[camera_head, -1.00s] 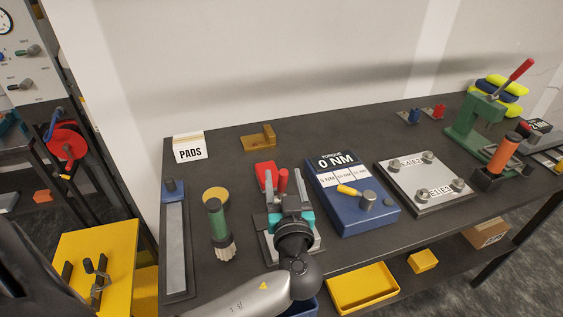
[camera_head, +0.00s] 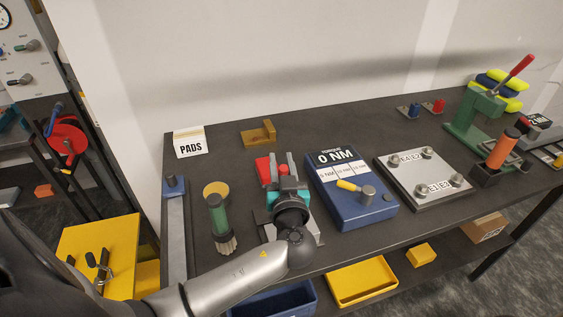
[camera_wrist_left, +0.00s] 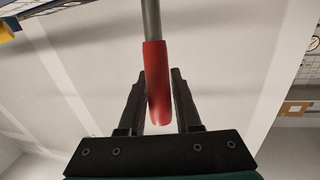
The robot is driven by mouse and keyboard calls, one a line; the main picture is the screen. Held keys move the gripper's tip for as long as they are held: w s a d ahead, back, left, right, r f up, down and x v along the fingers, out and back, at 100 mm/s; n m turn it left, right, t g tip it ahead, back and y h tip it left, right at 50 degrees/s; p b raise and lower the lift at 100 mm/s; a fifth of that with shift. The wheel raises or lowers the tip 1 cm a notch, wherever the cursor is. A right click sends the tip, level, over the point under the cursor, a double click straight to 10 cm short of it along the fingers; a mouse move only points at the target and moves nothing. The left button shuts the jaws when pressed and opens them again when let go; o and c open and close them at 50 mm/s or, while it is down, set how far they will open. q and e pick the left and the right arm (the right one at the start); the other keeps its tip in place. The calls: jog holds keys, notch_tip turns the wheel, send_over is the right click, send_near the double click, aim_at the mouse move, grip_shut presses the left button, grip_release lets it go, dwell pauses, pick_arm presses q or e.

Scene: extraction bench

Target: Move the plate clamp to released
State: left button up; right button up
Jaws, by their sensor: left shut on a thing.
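The plate clamp's red handle grip (camera_wrist_left: 157,85) sits on a grey rod and is between the two dark fingers of my left gripper (camera_wrist_left: 160,78) in the left wrist view. In the head view my left gripper (camera_head: 281,165) is over the clamp, its fingers close together and shut on the handle. The clamp's grey base plate (camera_head: 266,234) lies on the bench, and a red part (camera_head: 263,170) shows just behind the fingers. My wrist hides most of the clamp mechanism. My right gripper is not in view.
A blue torque unit (camera_head: 350,212) stands close on the right, a green cylinder with bristles (camera_head: 219,220) close on the left. A brown bracket (camera_head: 259,133) and a PADS box (camera_head: 190,143) lie behind. The bench (camera_head: 225,165) is clear between these.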

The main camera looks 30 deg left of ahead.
pick_arm(q)
grip_shut()
dwell(0.9)
